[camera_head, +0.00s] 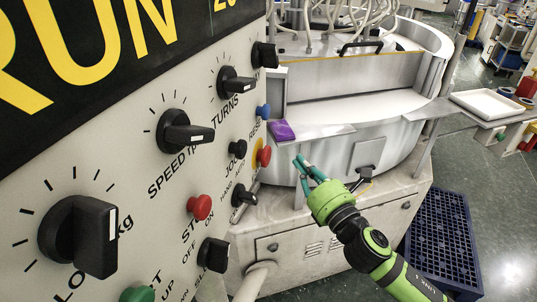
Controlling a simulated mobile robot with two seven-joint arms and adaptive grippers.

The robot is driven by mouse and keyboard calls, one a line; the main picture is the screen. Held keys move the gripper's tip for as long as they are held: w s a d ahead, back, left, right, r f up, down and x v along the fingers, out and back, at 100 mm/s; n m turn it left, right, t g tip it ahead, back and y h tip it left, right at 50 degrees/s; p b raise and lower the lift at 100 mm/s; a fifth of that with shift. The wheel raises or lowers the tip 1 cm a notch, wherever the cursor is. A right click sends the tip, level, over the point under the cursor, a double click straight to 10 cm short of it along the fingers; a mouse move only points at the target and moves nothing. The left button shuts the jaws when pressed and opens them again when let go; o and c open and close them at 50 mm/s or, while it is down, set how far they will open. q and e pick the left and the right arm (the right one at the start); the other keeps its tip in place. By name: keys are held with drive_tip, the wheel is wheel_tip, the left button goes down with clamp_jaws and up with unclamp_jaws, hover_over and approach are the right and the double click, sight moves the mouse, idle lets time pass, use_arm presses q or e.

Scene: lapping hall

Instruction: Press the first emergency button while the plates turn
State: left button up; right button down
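A red mushroom button (264,156) with a yellow backing sits near the far edge of the control panel (130,195). It looks like the emergency button. A second red button (199,207), marked STOP, is nearer on the panel. My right gripper (299,160) is to the right of the yellow-backed button, apart from it in the picture. Its teal fingers point toward the panel with tips close together; it looks shut and empty. My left gripper is not in view. The round grey machine (375,90) stands behind; I cannot tell whether its plates turn.
Black knobs, a blue button (263,111) and a green button (137,294) share the panel. A purple item (281,130) lies on the machine's ledge. A white tray (487,104) is at the right. A dark blue slatted platform (445,240) lies on the floor.

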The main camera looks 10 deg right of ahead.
sight(270, 153)
drive_tip(key=a, duration=0.1)
drive_tip(key=w+a, duration=0.2)
drive_tip(key=shift+a, duration=0.4)
idle(1.2)
drive_tip(key=shift+w+a+p, duration=0.2)
drive_tip(key=shift+a+p, duration=0.15)
drive_tip(key=shift+a, duration=0.05)
drive_tip(key=shift+w+a, duration=0.25)
drive_tip(key=shift+a, duration=0.3)
idle(0.9)
drive_tip(key=shift+s+d, duration=0.1)
drive_tip(key=shift+d, duration=0.05)
drive_tip(key=shift+s+d, duration=0.35)
drive_tip(key=shift+d, duration=0.3)
drive_tip(key=shift+d, duration=0.15)
